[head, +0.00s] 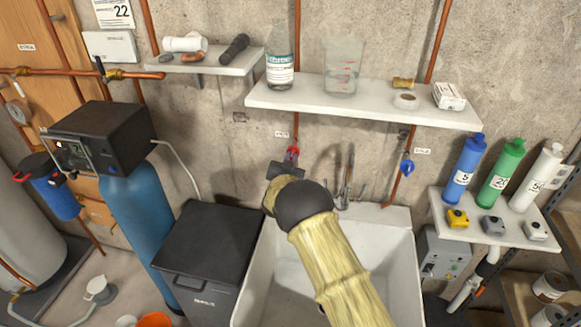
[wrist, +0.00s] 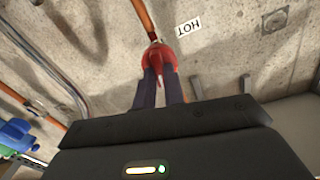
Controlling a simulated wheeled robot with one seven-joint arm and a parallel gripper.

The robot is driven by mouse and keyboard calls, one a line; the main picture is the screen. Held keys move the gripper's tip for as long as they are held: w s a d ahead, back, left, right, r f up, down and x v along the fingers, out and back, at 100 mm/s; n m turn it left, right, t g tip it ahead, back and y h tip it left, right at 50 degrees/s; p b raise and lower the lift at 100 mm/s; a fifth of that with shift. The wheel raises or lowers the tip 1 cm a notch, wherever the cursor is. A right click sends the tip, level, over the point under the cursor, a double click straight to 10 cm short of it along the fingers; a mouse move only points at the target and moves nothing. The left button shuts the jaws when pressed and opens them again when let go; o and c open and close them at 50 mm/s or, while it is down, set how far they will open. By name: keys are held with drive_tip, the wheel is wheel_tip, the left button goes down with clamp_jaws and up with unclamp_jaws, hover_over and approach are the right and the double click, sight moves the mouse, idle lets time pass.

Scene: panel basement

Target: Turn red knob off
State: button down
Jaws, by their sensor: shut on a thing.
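The red knob (head: 291,154) sits on a copper pipe on the concrete wall, above the left part of the sink, by a small label. In the wrist view the red knob (wrist: 160,56) shows between the fingertips, beside a label reading HOT. My gripper (wrist: 161,75) is shut on the red knob, with one dark finger on each side of it. In the head view my arm reaches over the sink, and my gripper (head: 286,168) is partly hidden behind the wrist. The knob's lower part is hidden by the fingers.
A blue knob (head: 406,167) is on another pipe to the right. The faucet (head: 343,185) stands between the two knobs above the white sink (head: 402,255). A black bin (head: 208,250) stands left of the sink.

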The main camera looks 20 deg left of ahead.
drive_tip(key=m+b, duration=0.5)
drive_tip(key=b, duration=0.3)
drive_tip(key=m+b, duration=0.5)
drive_tip(key=b, duration=0.4)
drive_tip(key=m+b, duration=0.5)
drive_tip(key=b, duration=0.3)
drive_tip(key=shift+d+f+m+b, duration=0.15)
drive_tip(key=shift+f+m+b, duration=0.15)
drive_tip(key=shift+f, duration=0.05)
drive_tip(key=c, duration=1.5)
unclamp_jaws()
drive_tip(key=shift+r, duration=0.1)
drive_tip(key=shift+s, duration=0.15)
drive_tip(key=s+b, duration=0.1)
drive_tip(key=s, duration=0.4)
drive_tip(key=s+b, duration=0.1)
drive_tip(key=s, duration=0.5)
drive_tip(key=s+d+b, duration=0.1)
drive_tip(key=s, duration=0.5)
